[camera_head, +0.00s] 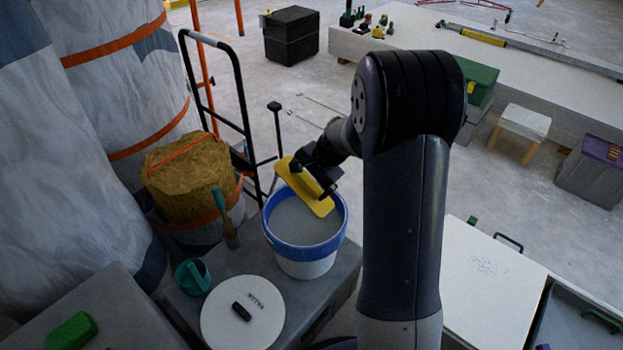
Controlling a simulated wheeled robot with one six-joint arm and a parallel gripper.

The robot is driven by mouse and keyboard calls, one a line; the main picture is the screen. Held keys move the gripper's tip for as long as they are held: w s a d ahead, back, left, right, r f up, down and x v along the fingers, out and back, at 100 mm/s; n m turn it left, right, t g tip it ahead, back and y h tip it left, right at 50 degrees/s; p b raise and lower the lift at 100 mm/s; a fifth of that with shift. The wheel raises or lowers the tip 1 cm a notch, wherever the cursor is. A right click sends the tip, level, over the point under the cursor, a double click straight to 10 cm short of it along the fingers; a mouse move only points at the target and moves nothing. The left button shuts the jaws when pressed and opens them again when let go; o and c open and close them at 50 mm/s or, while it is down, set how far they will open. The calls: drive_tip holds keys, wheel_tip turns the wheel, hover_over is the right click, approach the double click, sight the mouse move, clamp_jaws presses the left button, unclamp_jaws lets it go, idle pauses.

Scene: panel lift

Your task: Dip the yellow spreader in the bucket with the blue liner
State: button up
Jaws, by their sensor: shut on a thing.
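A white bucket with a blue liner (273,241) over its rim stands on a grey box top, left of my arm. It holds a grey mass (298,224) with a flat-looking surface. My gripper (318,183) is shut on the yellow spreader (297,185) and holds it tilted over the bucket's far side. The spreader's lower right end overlaps the bucket opening in the picture. I cannot tell whether it touches the grey mass. My gripper's fingers and the arm hide part of the spreader and its handle.
A round white lid (225,312) with a dark handle lies in front of the bucket. A teal cup (193,277) and a green-handled brush (226,218) are left of it. A black hand truck (240,90) stands behind. A white board (484,285) lies right of my arm.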

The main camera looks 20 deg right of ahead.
wheel_tip(320, 180, down, 13)
drive_tip(key=b, duration=1)
drive_tip(key=shift+r, duration=0.15)
idle(0.5)
wheel_tip(320, 180, up, 11)
drive_tip(key=p, duration=0.8)
drive_tip(key=shift+p, duration=0.35)
